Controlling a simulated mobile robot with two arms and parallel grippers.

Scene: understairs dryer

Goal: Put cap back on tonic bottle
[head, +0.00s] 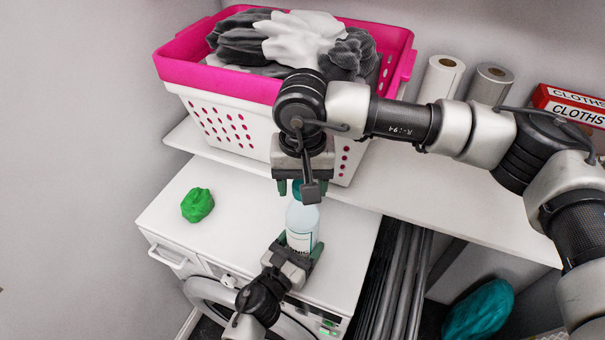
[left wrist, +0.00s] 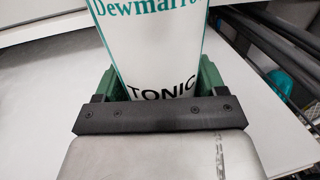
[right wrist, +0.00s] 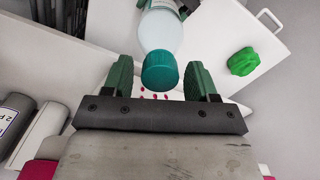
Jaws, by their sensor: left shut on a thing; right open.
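The tonic bottle (head: 302,222), pale with a white label, stands upright on the white machine top. My left gripper (head: 300,246) is shut on its lower part; the left wrist view shows the label (left wrist: 150,45) between the green fingers. The teal cap (right wrist: 160,70) sits at the bottle's mouth; I cannot tell whether it is tightened. My right gripper (right wrist: 159,65) is open, its fingers on either side of the cap with gaps to it. In the head view, my right gripper (head: 302,188) is above the bottle and partly hides the cap (head: 296,187).
A green crumpled lump (head: 198,205) lies left of the bottle on the machine top (head: 245,225). A pink-rimmed laundry basket (head: 225,125) stands on the shelf (head: 400,185) behind. Paper rolls (head: 441,78) and a red box (head: 570,103) are at the back right.

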